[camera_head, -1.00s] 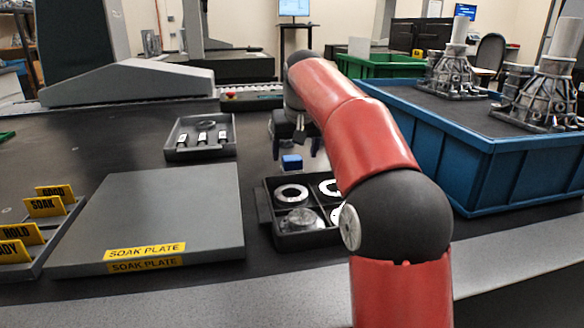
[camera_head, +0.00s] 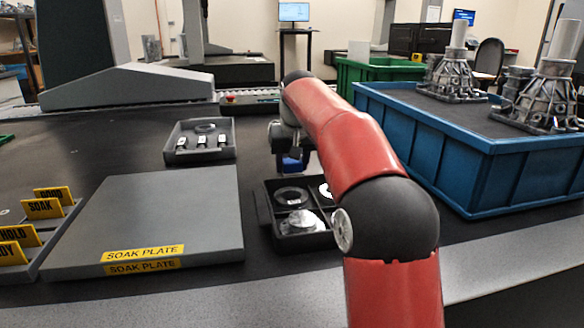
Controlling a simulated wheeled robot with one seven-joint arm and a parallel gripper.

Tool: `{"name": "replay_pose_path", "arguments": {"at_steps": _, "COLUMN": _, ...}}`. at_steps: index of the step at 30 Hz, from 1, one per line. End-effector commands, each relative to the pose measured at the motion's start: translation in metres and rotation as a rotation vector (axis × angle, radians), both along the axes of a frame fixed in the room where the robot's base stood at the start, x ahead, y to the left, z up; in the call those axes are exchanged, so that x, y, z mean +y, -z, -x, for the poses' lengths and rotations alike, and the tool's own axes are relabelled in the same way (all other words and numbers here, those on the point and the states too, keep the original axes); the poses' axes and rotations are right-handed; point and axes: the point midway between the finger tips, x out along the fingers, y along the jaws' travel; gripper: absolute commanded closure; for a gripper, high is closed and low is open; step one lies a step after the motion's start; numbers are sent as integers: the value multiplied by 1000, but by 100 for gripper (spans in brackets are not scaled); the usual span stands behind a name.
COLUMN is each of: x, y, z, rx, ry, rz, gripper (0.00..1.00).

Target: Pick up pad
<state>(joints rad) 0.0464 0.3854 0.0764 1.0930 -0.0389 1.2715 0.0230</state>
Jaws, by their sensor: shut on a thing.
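The pad appears to be the small blue block (camera_head: 290,164), seen just behind the back edge of the black divided tray (camera_head: 264,205). My gripper (camera_head: 292,168) is down around the blue block and shut on it. The gripper and wrist cover part of the block, so only some of its blue face shows. I cannot tell whether the block still touches the surface below.
The black tray holds round parts; my red arm hides its right side. The grey soak plate (camera_head: 150,215) lies left, with yellow label cards (camera_head: 43,208) beyond it. A small grey tray (camera_head: 200,156) stands behind. A blue bin (camera_head: 440,160) with metal castings is at right.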

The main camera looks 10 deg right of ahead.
Motion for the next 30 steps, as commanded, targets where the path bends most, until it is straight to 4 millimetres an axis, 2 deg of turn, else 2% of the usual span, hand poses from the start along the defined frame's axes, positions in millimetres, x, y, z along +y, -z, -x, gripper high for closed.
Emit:
{"name": "replay_pose_path", "arguments": {"at_steps": 5, "x": 0, "y": -4, "z": 0, "rx": -1, "ry": 0, "rz": 0, "gripper": 76}}
{"name": "replay_pose_path", "arguments": {"at_steps": 11, "x": 0, "y": -27, "z": -1, "rx": -4, "ry": 0, "rz": 0, "gripper": 76}}
{"name": "replay_pose_path", "arguments": {"at_steps": 14, "x": 0, "y": -53, "z": -1, "rx": -4, "ry": 0, "rz": 0, "gripper": 76}}
{"name": "replay_pose_path", "arguments": {"at_steps": 18, "x": 0, "y": -100, "z": -1, "rx": -4, "ry": 0, "rz": -1, "gripper": 76}}
{"name": "replay_pose_path", "arguments": {"at_steps": 24, "x": 0, "y": -160, "z": -1, "rx": -2, "ry": 0, "rz": -1, "gripper": 76}}
{"name": "replay_pose_path", "arguments": {"at_steps": 27, "x": 0, "y": -181, "z": -1, "rx": -1, "ry": 0, "rz": -1, "gripper": 76}}
{"name": "replay_pose_path", "arguments": {"at_steps": 30, "x": 0, "y": -188, "z": -1, "rx": -1, "ry": -1, "rz": -2, "gripper": 76}}
